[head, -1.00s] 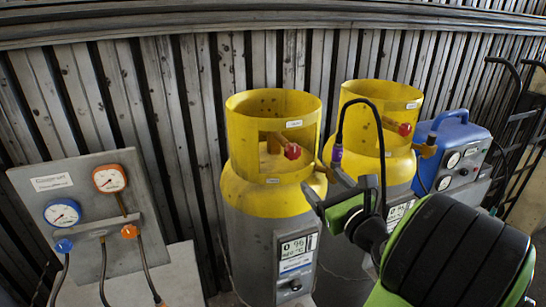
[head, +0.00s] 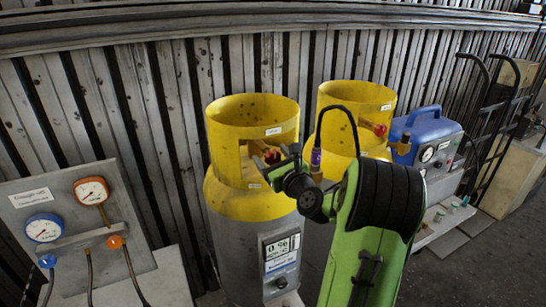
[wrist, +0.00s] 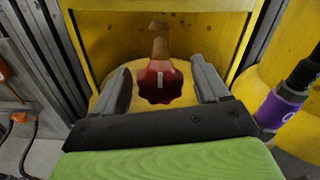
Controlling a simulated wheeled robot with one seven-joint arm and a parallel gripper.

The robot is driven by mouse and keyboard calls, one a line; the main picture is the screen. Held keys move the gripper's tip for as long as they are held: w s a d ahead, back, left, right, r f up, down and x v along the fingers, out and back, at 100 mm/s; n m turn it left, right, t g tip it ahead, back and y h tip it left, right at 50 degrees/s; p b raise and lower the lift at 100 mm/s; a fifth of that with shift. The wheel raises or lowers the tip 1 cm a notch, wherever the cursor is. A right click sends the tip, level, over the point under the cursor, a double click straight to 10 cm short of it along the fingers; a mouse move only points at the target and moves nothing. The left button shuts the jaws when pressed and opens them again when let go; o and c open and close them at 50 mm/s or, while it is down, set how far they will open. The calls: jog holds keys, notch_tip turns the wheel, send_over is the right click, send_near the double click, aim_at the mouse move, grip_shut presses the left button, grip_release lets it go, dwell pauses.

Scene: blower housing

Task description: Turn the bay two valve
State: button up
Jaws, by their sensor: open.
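Two grey cylinders with yellow collars stand side by side, the left one (head: 252,206) and the right one (head: 357,98). Each has a red valve knob inside its collar: the left knob (head: 272,156) and the right knob (head: 379,129). I cannot read which bay either belongs to. My gripper (head: 277,168) is at the collar opening of the left cylinder and partly hides its knob. In the wrist view my gripper (wrist: 160,68) is open, with a finger on each side of the red knob (wrist: 158,84) and a visible gap on both sides. The knob's white mark points roughly upright.
A gauge panel (head: 60,245) with a red and a blue gauge and hoses stands at the left. A blue machine (head: 428,135) and a hand truck (head: 490,130) stand at the right. A ribbed metal wall (head: 180,100) closes off the back.

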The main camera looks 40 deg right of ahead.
jog(key=c, duration=1)
jog(key=shift+c, duration=0.2)
jog(key=n+b, duration=0.3)
jog(key=n, duration=0.2)
jog(key=shift+f+n, duration=0.15)
jog(key=shift+n, duration=0.15)
jog(key=n+b, duration=0.4)
jog(key=n, duration=0.1)
jog(key=n+b, duration=0.5)
jog(key=n, duration=0.1)
jog(key=shift+n+b, duration=0.3)
jog(key=shift+b, duration=0.05)
jog(key=shift+n+b, duration=1.6)
jog(key=shift+n, duration=0.4)
